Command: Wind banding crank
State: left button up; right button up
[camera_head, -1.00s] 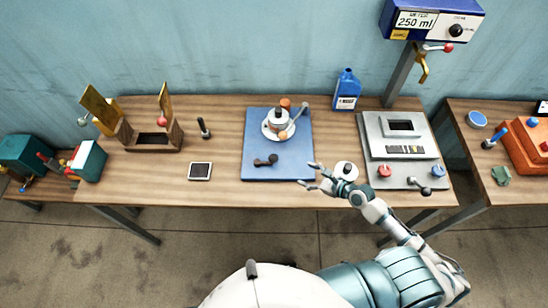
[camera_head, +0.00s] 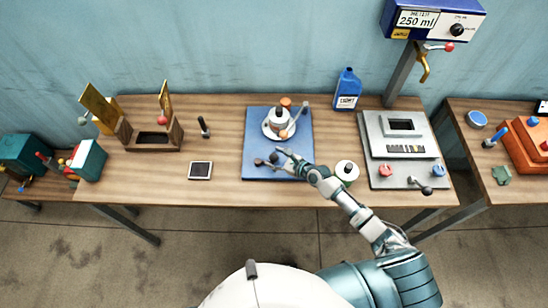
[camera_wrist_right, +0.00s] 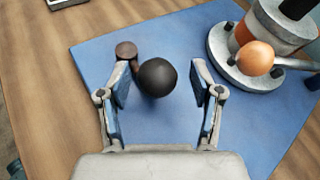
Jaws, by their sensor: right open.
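A small dark crank-like piece with a black ball knob (camera_head: 273,157) and a brown round end (camera_head: 259,162) is at the front of the blue mat (camera_head: 254,130). My right gripper (camera_head: 282,157) is over the mat beside the knob. In the right wrist view, its two fingers (camera_wrist_right: 160,76) are open on either side of the black ball (camera_wrist_right: 157,78), with gaps visible; the brown end (camera_wrist_right: 126,50) lies beyond the left finger. Behind stands a round grey-and-white device (camera_head: 270,127) with an orange ball (camera_wrist_right: 256,58) on an arm. My left gripper is out of view.
A white round jar (camera_head: 347,170) stands right of the mat, under my right arm's reach. A blue bottle (camera_head: 347,90) and grey panel (camera_head: 382,150) are further right.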

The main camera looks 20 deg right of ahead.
jog(key=shift+w+a+f, duration=0.15)
jog(key=shift+w+a, duration=0.15)
jog(key=shift+a, duration=0.05)
